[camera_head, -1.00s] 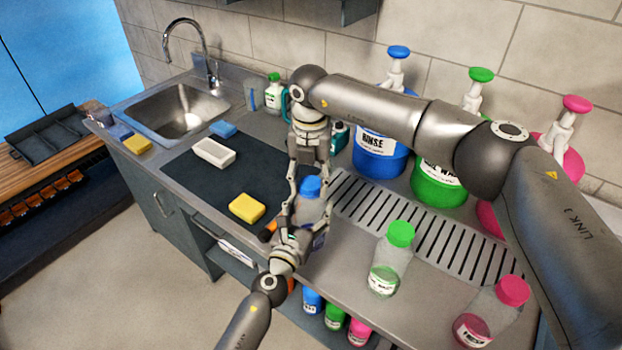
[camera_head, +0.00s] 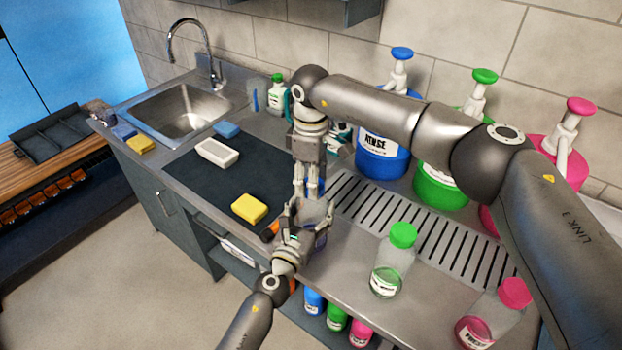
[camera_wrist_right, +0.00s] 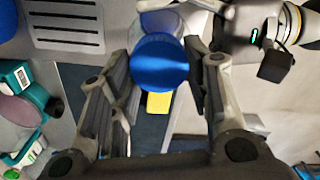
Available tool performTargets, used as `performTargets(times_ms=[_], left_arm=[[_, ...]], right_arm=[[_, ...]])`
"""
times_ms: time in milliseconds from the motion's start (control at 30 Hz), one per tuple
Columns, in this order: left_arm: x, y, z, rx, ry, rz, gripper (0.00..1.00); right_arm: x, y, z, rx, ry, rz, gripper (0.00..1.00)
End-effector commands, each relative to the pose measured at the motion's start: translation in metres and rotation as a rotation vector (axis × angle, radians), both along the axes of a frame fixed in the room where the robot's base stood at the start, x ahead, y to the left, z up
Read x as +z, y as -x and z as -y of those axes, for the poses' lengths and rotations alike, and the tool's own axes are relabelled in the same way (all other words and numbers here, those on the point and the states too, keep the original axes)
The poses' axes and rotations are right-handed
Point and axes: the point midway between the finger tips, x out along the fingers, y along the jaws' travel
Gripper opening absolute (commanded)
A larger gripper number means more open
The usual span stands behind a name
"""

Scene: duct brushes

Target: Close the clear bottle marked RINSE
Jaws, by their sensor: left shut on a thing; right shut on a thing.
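The clear bottle (camera_head: 317,211) is held over the counter's front edge by my left gripper (camera_head: 308,222), which is shut on its body. My right gripper (camera_head: 311,188) points down from above, just over the bottle's top. In the right wrist view, a round blue cap (camera_wrist_right: 160,62) sits between the right gripper's fingers, which are shut on it. The clear bottle (camera_wrist_right: 163,22) shows partly behind the cap.
A green-capped bottle (camera_head: 390,262) and a pink-capped bottle (camera_head: 492,315) stand at the front right. Pump jugs in blue (camera_head: 380,162), green (camera_head: 438,188) and pink line the wall. A yellow sponge (camera_head: 249,208) and a white block (camera_head: 217,152) lie on the dark mat (camera_head: 200,185).

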Motion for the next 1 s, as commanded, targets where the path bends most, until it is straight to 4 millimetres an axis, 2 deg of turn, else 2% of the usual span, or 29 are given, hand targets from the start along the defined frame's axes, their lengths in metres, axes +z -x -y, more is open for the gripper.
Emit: performTargets(times_ms=[100, 200, 533, 567, 700, 1000], left_arm=[[-0.0010, 0.0006, 0.0005, -0.002, -0.002, -0.002, 0.01], [-0.0010, 0.0007, 0.0005, -0.002, -0.002, -0.002, 0.01], [-0.0011, 0.0008, 0.0007, -0.002, -0.002, -0.002, 0.01], [-0.0011, 0.0008, 0.0007, -0.002, -0.002, -0.002, 0.01], [-0.0011, 0.0007, 0.0006, -0.002, -0.002, -0.002, 0.01], [-0.0011, 0.0006, 0.0004, -0.001, -0.001, -0.002, 0.01]], right_arm=[[0.0008, -0.0015, 0.0002, -0.130, 0.000, 0.003, 0.36], [0.0007, -0.0018, 0.0003, -0.188, -0.001, 0.003, 0.36], [0.0008, -0.0020, 0.0005, -0.205, 0.000, 0.004, 0.36], [0.0008, -0.0020, 0.0005, -0.205, 0.000, 0.004, 0.48], [0.0007, -0.0018, 0.0005, -0.204, -0.001, 0.003, 0.66], [0.0004, -0.0013, 0.0006, -0.203, 0.000, 0.001, 0.66]])
